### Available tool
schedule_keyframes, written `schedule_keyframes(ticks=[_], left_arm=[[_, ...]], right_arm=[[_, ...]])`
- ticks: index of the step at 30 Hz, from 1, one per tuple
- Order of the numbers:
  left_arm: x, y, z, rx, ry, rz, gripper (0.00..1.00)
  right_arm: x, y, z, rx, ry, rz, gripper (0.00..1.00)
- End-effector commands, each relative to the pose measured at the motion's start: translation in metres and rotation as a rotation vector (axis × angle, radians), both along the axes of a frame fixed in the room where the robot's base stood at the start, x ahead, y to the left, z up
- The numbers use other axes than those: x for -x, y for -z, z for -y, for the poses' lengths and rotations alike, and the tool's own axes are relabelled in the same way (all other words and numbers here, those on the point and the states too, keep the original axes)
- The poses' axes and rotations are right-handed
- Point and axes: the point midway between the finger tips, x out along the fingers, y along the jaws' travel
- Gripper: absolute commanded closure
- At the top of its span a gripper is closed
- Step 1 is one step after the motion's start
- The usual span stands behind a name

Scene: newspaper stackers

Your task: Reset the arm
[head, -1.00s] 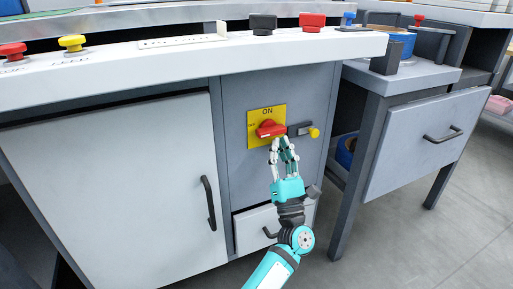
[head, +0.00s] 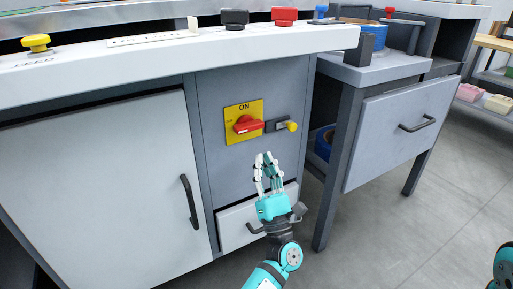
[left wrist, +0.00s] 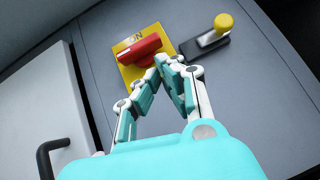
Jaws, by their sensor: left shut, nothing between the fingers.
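My left gripper (head: 266,160) is in front of the grey cabinet panel, below the red rotary switch (head: 247,124) on its yellow plate (head: 233,111). The gripper is shut and empty, and in the head view it is apart from the switch. In the left wrist view the fingertips (left wrist: 168,60) appear just below the red switch (left wrist: 140,50) and cover a little of its plate. A part of my right arm shows at the lower right edge of the head view; its gripper is out of view.
A yellow knob (head: 291,126) sits right of the switch. A cabinet door (head: 100,190) with a dark handle is at the left, and a small drawer (head: 235,225) is behind my gripper. A larger drawer (head: 400,130) is at the right. Grey floor (head: 400,245) is open at the lower right.

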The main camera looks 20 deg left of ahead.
Motion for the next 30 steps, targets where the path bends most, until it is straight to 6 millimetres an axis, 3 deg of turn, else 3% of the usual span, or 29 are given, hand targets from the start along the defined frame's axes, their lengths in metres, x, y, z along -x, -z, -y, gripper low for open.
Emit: schedule_keyframes(ticks=[7, 22, 26, 30], left_arm=[[0.012, 0.016, 0.01, -0.001, -0.001, 0.0, 1.0], [0.016, 0.01, 0.01, -0.015, -0.013, -0.002, 1.0], [0.04, -0.028, 0.01, -0.155, -0.123, -0.025, 1.0], [0.098, -0.108, 0.014, -0.464, -0.416, -0.067, 1.0]], right_arm=[[0.0, 0.0, 0.0, 0.0, 0.0, -0.001, 1.0], [-0.003, -0.001, 0.0, 0.0, 0.0, -0.008, 1.0], [-0.02, -0.004, 0.001, -0.002, -0.002, -0.067, 1.0], [-0.049, 0.003, 0.003, -0.008, -0.008, -0.188, 1.0]])
